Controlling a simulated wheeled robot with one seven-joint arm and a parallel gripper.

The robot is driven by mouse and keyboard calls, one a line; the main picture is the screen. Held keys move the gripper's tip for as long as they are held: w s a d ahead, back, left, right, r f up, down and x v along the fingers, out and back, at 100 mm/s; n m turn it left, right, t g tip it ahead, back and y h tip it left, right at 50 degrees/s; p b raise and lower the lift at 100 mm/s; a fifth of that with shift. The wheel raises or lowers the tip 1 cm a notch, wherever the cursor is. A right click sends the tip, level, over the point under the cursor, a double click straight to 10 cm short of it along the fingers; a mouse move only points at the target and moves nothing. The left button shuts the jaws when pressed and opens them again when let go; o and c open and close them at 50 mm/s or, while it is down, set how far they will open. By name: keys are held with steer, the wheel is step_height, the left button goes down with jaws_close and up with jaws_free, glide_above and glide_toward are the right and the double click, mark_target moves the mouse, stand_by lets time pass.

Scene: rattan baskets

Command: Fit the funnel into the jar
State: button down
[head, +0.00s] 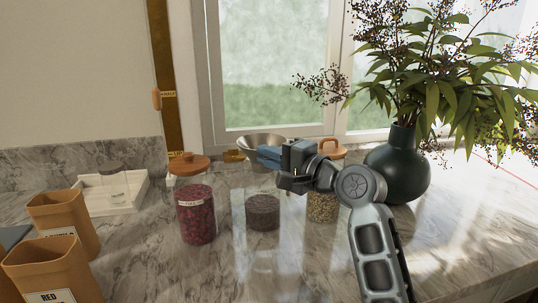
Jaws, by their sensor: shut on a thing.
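A grey metal funnel (258,138), its wide mouth up, is in my gripper (268,157). The blue-tipped fingers are shut on its right side. Directly below in the picture stands a clear glass jar with dark grains (262,213) in its lower part. No lid shows on it. The jar's rim and the funnel's lower end are hard to make out behind the fingers and in the clear glass. I cannot tell whether the spout is inside the jar or above it.
A wooden-lidded jar of red beans (196,215) stands left. Another wooden-lidded jar with pale contents (322,209) stands right, partly behind my wrist. A dark vase (402,165) with a leafy plant is farther right. Orange canisters (63,226) and a white tray (128,200) are left. The front-middle counter is clear.

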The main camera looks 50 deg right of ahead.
steer(key=shift+f, duration=0.35)
steer(key=c, duration=1.1)
jaws_free()
steer(key=shift+s+r+b, duration=0.1)
steer(key=shift+s+b, duration=0.7)
steer(key=shift+s, duration=3.1)
